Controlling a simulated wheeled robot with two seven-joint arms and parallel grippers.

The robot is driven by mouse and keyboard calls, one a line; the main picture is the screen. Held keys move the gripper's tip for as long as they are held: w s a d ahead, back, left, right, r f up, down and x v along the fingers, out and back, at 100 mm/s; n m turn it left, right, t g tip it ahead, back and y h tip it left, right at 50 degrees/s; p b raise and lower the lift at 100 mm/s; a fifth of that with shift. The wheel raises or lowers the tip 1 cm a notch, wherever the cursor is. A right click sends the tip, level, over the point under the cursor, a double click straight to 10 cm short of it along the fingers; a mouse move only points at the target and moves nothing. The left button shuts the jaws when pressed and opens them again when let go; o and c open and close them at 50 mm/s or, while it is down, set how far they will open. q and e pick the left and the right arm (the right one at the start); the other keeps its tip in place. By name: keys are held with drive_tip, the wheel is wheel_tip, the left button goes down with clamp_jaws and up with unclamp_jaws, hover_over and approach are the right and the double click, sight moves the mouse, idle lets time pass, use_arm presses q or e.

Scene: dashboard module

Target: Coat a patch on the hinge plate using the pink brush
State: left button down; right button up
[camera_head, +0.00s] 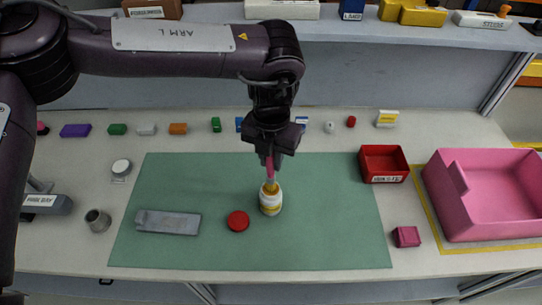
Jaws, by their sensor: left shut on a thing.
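My left gripper (269,158) is above the middle of the green mat, pointing down and shut on the pink brush (269,168). The brush is roughly upright, and its lower end is at the mouth of a white bottle with a yellow band (271,204). I cannot see how deep the tip sits inside. A red round cap (238,221) lies on the mat to the left of the bottle. A flat grey metal plate (168,222), which looks like the hinge plate, lies on the mat at the left. My right gripper is not in view.
The green mat (330,235) is clear right of the bottle. A red bin (383,163), a small pink box (406,237) and a large pink tray (490,200) stand at the right. A grey cup (98,220) stands at the left. Several small coloured blocks line the back.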

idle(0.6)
use_arm(q)
drive_tip(key=shift+r+p, duration=2.65)
drive_tip(key=shift+r, duration=0.9)
drive_tip(key=shift+a, duration=0.1)
